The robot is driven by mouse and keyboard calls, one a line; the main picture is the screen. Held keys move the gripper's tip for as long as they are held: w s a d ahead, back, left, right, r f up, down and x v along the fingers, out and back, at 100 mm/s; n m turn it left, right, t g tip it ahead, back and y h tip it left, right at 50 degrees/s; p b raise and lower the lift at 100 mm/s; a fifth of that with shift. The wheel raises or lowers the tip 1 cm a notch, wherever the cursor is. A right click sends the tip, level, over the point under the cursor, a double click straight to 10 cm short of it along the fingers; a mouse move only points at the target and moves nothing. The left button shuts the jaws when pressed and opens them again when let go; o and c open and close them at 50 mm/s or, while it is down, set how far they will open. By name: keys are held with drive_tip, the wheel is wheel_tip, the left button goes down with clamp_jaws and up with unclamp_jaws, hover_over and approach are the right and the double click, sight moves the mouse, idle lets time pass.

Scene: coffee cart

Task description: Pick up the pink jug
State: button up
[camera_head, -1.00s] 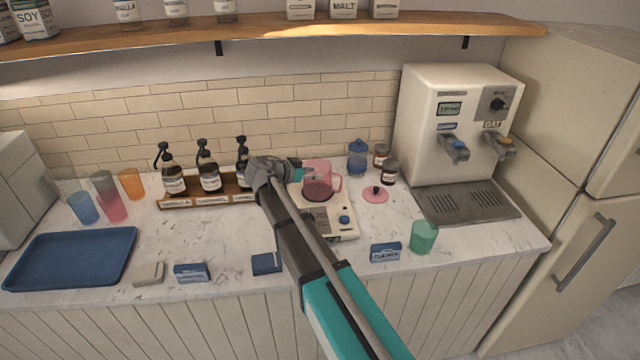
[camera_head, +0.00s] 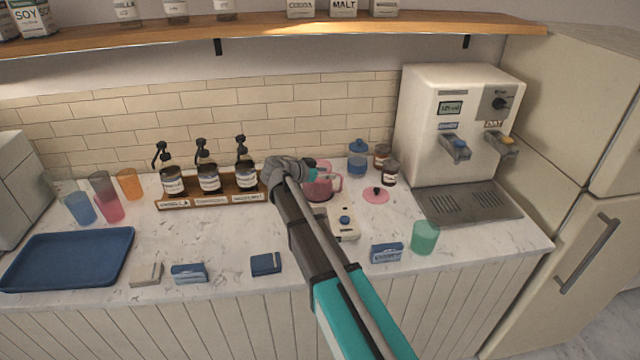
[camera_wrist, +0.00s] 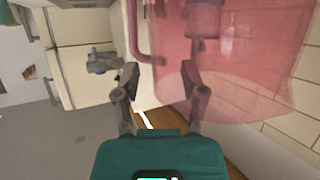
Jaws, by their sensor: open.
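In the wrist view the jug (camera_wrist: 250,75) fills the upper right, very close. Its handle (camera_wrist: 138,35) shows as a darker pink bar near the gap between the fingers of my gripper (camera_wrist: 160,70). The fingers are spread apart. The right finger overlaps the jug's body; I cannot tell whether it is inside it or in front.
A pink lid (camera_head: 376,195), a blue jar (camera_head: 358,160) and brown jars (camera_head: 390,172) stand just right of the jug. A rack of pump bottles (camera_head: 208,200) is on the left. The dispenser (camera_head: 455,125) stands further right. A green cup (camera_head: 424,237) is near the front edge.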

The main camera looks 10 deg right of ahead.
clamp_jaws()
drive_tip(key=shift+r, duration=0.15)
idle(0.5)
drive_tip(key=s+a+r+p, duration=0.2)
drive_tip(key=s+r+p, duration=1)
drive_tip(key=s+p, duration=0.1)
drive_tip(key=shift+s+r, duration=0.35)
drive_tip(key=shift+s, duration=0.05)
idle(0.7)
